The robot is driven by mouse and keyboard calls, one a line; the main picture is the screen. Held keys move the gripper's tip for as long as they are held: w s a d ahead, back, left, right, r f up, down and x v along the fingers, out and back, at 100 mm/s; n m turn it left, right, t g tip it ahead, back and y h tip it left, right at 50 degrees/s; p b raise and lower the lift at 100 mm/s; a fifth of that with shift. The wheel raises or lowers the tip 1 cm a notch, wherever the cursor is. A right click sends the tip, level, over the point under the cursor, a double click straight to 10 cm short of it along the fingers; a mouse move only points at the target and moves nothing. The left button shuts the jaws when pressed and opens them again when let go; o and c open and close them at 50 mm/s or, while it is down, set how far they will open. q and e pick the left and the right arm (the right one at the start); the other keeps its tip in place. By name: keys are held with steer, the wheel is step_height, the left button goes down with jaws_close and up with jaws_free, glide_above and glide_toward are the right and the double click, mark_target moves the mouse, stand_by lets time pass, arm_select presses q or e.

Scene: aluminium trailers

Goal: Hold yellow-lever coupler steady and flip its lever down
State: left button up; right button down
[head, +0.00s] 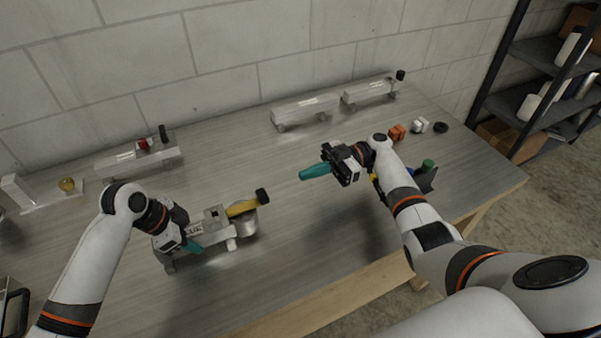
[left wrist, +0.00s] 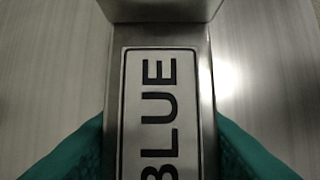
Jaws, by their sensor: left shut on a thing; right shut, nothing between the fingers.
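The aluminium coupler (head: 220,228) with the yellow lever (head: 243,207) stands on the table, left of centre. The lever extends to the right over a rounded metal end and has a black tip (head: 262,196). My left gripper (head: 193,246) is shut on the coupler's body, its teal fingers on both sides. In the left wrist view the body carries a label reading "BLUE" (left wrist: 150,115) between the teal fingers. My right gripper (head: 303,174) is shut and empty above the table, to the right of the lever and apart from it. Its teal fingertips point left.
An aluminium piece with a red part (head: 140,155) stands back left, near a small yellow knob (head: 66,184). Two aluminium bars (head: 300,108) stand along the wall. Orange (head: 397,132) and white blocks and a black ring (head: 441,127) lie at right.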

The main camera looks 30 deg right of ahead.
arm_select(q)
steer(key=shift+s+f, duration=0.1)
steer(key=shift+f, duration=0.05)
steer(key=o, duration=1.3)
steer(key=shift+r, duration=0.2)
